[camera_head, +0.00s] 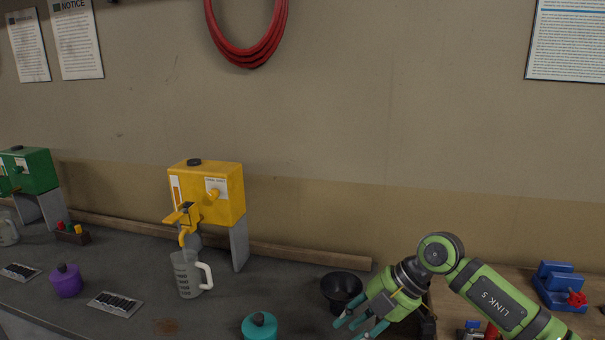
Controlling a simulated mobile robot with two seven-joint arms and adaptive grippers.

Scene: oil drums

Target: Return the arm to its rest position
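My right arm, green with "LINK 5" printed on it, comes in from the lower right. Its gripper (358,324) hangs at the bottom of the view with its teal fingertips spread apart and nothing seen between them. A black funnel-shaped bowl (341,287) is just left of the gripper body, close to it in the picture; I cannot tell whether they touch. My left arm and gripper are not in view.
A yellow oil drum (222,197) with a tap stands on grey supports above a grey measuring jug (186,275). A teal container (260,328) is at the front, a purple one (66,281) at left. A green drum (33,170) and blue object (561,284) flank the scene.

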